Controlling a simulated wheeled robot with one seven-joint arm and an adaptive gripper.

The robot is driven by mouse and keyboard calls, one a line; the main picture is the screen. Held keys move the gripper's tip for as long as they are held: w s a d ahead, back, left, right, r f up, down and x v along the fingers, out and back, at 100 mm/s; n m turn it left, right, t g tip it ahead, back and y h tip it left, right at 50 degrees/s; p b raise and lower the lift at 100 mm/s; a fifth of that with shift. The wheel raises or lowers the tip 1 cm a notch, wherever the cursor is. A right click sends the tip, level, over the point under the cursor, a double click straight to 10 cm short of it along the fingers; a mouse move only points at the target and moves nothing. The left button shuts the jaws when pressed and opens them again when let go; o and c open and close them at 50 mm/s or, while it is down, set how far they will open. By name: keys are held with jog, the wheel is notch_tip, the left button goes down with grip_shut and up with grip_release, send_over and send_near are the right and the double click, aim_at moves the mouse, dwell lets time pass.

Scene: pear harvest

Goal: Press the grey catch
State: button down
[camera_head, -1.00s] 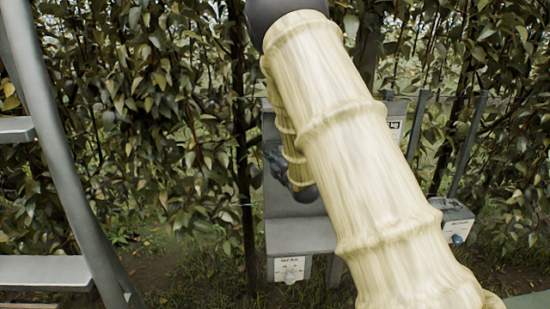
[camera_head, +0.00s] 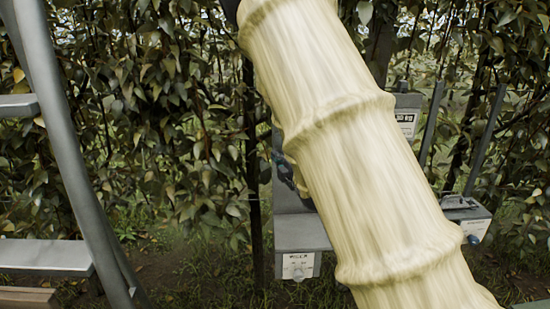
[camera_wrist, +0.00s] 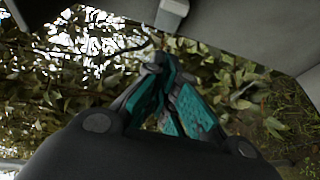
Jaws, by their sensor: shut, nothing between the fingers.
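A small light grey block (camera_wrist: 172,10), which looks like the grey catch, sits on the edge of a grey panel (camera_wrist: 232,25) at the top of the wrist view. My gripper (camera_wrist: 158,62) is shut and empty, its teal-padded fingers pointing up the picture. Its tips appear just below the block in that view; I cannot tell whether they touch it. In the head view my pale, ringed arm hides most of the grey stand (camera_head: 302,233) and the catch. Only a dark bit of my gripper (camera_head: 284,172) shows left of the arm.
A white plate with a knob (camera_head: 298,266) is on the stand's front. A box with a blue knob (camera_head: 468,222) stands to the right. A grey ladder (camera_head: 65,150) is at the left. Leafy trees (camera_head: 170,130) fill the background, with grass below.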

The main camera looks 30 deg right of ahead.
jog(key=shift+s+a+b, duration=0.25)
jog(key=shift+s+b, duration=0.05)
jog(key=shift+s, duration=0.95)
